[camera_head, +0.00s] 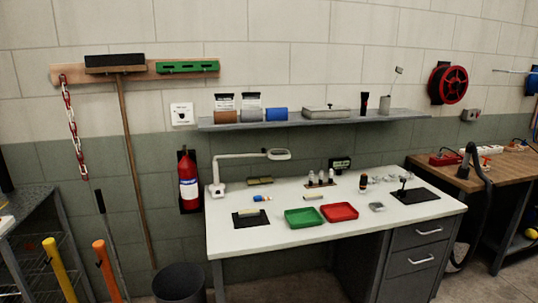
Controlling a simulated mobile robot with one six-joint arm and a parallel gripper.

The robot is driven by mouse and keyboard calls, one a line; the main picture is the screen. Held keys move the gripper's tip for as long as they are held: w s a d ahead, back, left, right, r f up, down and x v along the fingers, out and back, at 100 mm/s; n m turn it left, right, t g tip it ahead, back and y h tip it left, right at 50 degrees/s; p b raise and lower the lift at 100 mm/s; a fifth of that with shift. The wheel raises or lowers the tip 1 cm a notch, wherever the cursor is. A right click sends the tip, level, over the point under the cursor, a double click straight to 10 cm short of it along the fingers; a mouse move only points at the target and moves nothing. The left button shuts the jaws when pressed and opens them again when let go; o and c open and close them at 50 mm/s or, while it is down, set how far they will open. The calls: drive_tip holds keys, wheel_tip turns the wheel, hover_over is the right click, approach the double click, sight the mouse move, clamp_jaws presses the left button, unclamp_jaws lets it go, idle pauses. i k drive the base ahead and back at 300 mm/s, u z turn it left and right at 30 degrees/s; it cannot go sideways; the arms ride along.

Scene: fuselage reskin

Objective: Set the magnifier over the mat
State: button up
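A white magnifier lamp stands at the back left of the white workbench. Its base is at the left, its arm runs to the right, and its head (279,154) hangs over the back of the bench near the wall. A small dark mat (243,224) lies at the bench's front left with a pale yellow item on it. A larger dark mat (425,196) lies at the right end with a small black stand on it. The magnifier's head is over neither mat. I cannot tell which mat is the task's. My gripper is not in view.
A green tray (304,226) and a red tray (339,220) sit at the bench's front middle. Small bottles (320,178) stand behind them. A shelf (345,119) hangs above. A bin (179,285) and orange and yellow posts stand on the floor at left.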

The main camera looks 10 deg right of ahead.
sight(253, 155)
drive_tip(key=z, duration=0.1)
drive_tip(key=i, duration=0.95)
drive_tip(key=z, duration=0.9)
drive_tip(key=k, duration=0.15)
drive_tip(key=u, duration=3.1)
